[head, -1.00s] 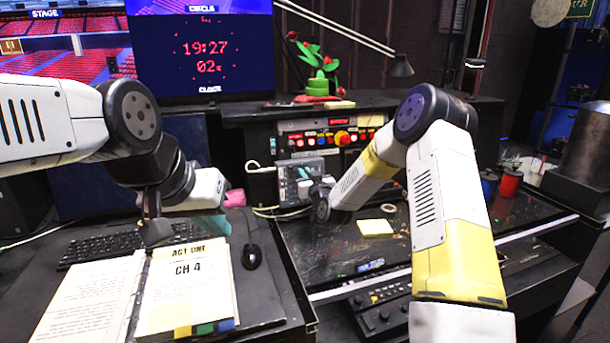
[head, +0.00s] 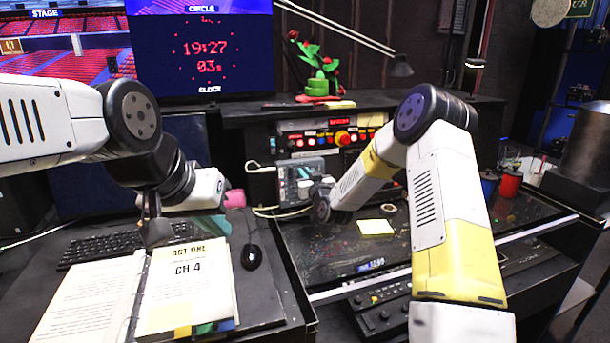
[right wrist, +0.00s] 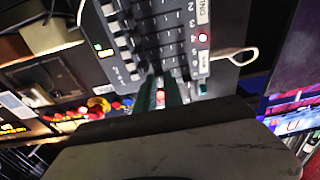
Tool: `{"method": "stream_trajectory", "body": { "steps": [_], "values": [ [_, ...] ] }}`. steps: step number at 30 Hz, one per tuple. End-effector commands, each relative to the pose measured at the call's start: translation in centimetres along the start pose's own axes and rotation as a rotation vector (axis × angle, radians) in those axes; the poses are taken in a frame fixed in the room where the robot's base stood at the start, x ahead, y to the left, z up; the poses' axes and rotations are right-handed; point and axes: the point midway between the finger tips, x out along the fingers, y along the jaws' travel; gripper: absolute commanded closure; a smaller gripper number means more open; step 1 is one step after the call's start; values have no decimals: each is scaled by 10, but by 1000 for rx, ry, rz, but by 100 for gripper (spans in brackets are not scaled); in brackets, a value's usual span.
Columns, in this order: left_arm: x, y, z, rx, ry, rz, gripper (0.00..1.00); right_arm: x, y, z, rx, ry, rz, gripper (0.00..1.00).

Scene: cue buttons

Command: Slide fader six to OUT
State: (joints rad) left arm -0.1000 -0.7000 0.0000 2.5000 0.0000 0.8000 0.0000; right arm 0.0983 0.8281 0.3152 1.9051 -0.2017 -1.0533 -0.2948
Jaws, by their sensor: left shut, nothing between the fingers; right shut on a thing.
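The grey fader panel (head: 290,172) stands upright at the back of the desk in the head view. In the right wrist view the panel (right wrist: 150,38) fills the upper middle, with several fader slots in numbered rows. My right gripper (right wrist: 170,92) is at the row end by number six, its teal fingers shut on a small red-lit cap, the fader six knob (right wrist: 160,97). The fingers cover most of the knob and its slot. The OUT mark cannot be read.
The script binder (head: 185,285), keyboard (head: 105,248) and mouse (head: 251,257) lie on the left desk. A yellow note pad (head: 375,227) and a tape roll (head: 388,208) lie on the right desk.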

Motion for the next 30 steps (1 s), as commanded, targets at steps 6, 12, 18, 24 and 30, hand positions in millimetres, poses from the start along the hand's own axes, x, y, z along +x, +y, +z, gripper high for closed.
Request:
{"method": "stream_trajectory", "body": {
  "steps": [6,12,18,24,30],
  "values": [
    [0,0,0,0,0,0,100,0,0,0,0,0,0,100],
    [0,0,0,0,0,0,100,0,21,0,-2,1,3,100],
    [0,0,0,0,0,0,100,0,25,0,0,0,2,100],
    [0,0,0,0,0,0,100,0,25,0,0,1,3,65],
    [0,0,0,0,0,0,100,0,24,0,0,0,1,65]
  ]
}}
